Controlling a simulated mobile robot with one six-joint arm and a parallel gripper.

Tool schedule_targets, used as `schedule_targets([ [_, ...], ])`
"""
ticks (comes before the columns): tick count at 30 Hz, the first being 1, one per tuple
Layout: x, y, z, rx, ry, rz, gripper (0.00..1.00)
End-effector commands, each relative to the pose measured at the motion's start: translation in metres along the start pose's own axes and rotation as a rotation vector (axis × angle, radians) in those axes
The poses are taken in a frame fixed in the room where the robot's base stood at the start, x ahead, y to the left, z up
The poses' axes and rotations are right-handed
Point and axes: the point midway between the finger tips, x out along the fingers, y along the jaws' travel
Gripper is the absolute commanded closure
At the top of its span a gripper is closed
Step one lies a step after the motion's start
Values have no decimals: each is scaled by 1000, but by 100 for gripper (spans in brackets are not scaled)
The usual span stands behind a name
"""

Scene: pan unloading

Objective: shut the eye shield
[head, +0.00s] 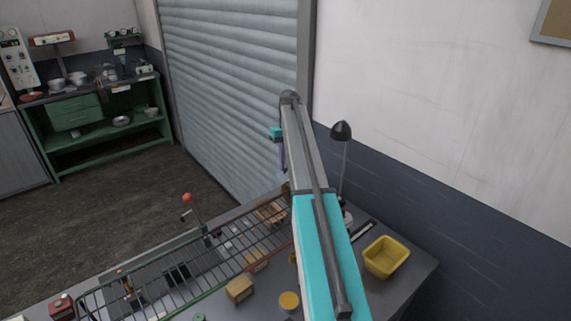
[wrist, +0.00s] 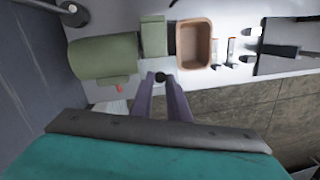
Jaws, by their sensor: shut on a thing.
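In the wrist view a green machine with a rounded motor-like body (wrist: 105,56) and a green block (wrist: 152,36) lies just beyond my gripper (wrist: 162,82). The purple fingers are closed in on a small black round knob (wrist: 160,76) at their tips. I cannot make out a clear pane of the eye shield, nor how far it stands open. In the head view part of my gripper (head: 281,156) shows left of my arm; its tips and most of the machine are hidden behind the arm.
A brown open bin (wrist: 194,45) stands beside the machine in the wrist view. In the head view the bench holds a wire rack (head: 180,268), a yellow bin (head: 386,257), a black lamp (head: 341,132) and small boxes (head: 239,289). A shutter and wall stand behind.

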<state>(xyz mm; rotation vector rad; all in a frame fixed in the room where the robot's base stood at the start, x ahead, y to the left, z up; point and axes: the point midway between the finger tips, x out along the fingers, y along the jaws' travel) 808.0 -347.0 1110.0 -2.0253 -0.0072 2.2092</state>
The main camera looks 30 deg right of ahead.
Motion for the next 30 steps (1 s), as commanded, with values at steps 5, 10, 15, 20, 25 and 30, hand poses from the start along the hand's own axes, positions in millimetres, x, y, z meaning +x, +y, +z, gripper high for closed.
schedule_targets([
  [5,1,0,0,0,-1,0,75],
  [10,1,0,0,0,-1,0,66],
  [15,1,0,0,-1,0,-1,66],
  [20,0,0,1,-2,8,-3,66],
  [25,0,0,4,-5,37,-9,66],
  [30,-1,0,8,-12,85,-21,66],
])
